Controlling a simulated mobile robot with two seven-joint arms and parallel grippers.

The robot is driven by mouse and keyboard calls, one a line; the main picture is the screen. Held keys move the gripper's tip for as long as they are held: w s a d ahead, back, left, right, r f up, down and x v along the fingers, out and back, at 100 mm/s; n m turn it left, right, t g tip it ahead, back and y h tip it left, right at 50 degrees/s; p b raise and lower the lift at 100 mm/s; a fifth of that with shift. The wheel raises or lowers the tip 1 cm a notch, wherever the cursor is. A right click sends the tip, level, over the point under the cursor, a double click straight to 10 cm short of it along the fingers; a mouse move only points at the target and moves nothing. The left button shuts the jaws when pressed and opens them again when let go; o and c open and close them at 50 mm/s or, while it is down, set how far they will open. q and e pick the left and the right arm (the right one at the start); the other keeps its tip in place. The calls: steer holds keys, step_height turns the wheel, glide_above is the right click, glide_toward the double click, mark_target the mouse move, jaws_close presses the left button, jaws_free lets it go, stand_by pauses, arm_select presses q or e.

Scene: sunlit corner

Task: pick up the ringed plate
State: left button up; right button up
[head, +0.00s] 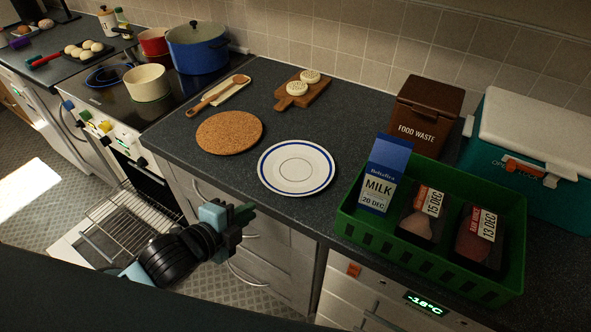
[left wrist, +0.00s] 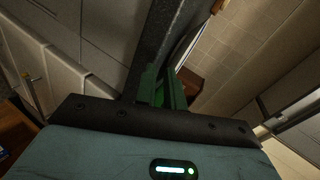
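The ringed plate (head: 296,168) is white with a blue ring near its rim. It lies flat on the dark worktop near the front edge, with nothing on it. My left gripper (head: 246,213) is in front of the worktop edge, left of and nearer than the plate, and apart from it. Its green fingers are close together in the left wrist view (left wrist: 163,88), with nothing seen held; it looks shut. A thin pale curved edge in the left wrist view may be the plate, but I cannot be sure. My right gripper is not in view.
A round cork mat (head: 229,132) lies left of the plate. A green crate (head: 430,262) with a milk carton (head: 385,175) and meat packs stands to the right. A board (head: 303,90) lies behind. An oven rack (head: 130,225) sticks out at left.

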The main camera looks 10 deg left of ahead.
mark_target(271, 189)
arm_select(q)
steer(key=shift+w+d+r+m+p, duration=0.1)
steer(key=shift+w+d+m, duration=0.35)
steer(key=shift+w, duration=0.65)
steer(key=shift+w+d+r+m+p, duration=0.15)
steer(key=shift+w+d+m, duration=0.3)
steer(key=shift+w, duration=0.6)
steer(key=shift+w+d+r+m+p, duration=0.1)
steer(key=shift+w+d+m, duration=0.3)
steer(key=shift+w, duration=0.7)
steer(key=shift+w+d+f, duration=0.35)
steer(key=shift+w, duration=0.15)
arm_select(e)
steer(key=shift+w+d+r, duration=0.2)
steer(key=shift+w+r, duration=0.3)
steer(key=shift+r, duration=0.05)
arm_select(q)
jaws_close()
